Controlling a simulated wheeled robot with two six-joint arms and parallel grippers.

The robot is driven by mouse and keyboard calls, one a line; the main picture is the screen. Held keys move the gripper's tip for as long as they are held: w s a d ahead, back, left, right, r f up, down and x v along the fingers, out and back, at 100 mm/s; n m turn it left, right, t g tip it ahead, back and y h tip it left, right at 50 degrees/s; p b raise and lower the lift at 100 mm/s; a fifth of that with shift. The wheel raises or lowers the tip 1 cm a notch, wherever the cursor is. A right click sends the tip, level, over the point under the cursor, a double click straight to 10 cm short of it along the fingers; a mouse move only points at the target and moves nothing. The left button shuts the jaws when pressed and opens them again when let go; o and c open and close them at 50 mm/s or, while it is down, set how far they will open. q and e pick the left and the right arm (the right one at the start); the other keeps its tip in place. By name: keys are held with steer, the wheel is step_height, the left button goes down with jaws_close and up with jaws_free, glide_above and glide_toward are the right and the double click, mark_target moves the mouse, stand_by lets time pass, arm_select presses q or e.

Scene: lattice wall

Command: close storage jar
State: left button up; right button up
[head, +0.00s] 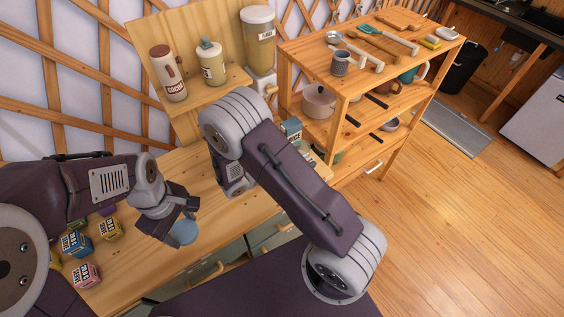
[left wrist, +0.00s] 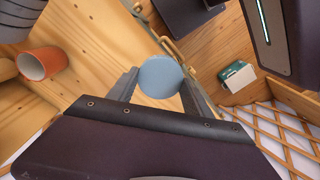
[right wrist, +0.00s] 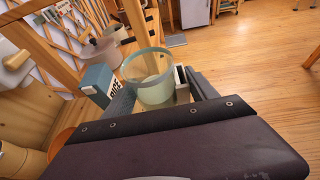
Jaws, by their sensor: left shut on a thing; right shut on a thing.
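A round pale blue lid (head: 184,232) is held in my left gripper (head: 178,222), above the front edge of the wooden counter. In the left wrist view the lid (left wrist: 160,77) sits between the two fingers of the left gripper (left wrist: 160,88). A clear greenish round jar (right wrist: 152,68) with an open top shows in the right wrist view. It is between the fingers of my right gripper (right wrist: 153,92), which is shut on it. In the head view my right arm hides most of that gripper, and I cannot clearly make out the jar there.
A blue RICE box (right wrist: 97,84) stands close beside the jar. An orange cup (left wrist: 42,63) shows in the left wrist view. Several small labelled boxes (head: 76,243) lie at the counter's left. Canisters (head: 168,75) stand on a wall shelf. A wooden shelf unit (head: 345,90) stands right.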

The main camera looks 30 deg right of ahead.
arm_select(q)
steer(key=shift+f, duration=0.2)
arm_select(e)
steer(key=shift+s+d+r, duration=0.65)
steer(key=shift+s+d, duration=0.05)
steer(key=shift+d, duration=0.05)
steer(key=o, duration=1)
jaws_close()
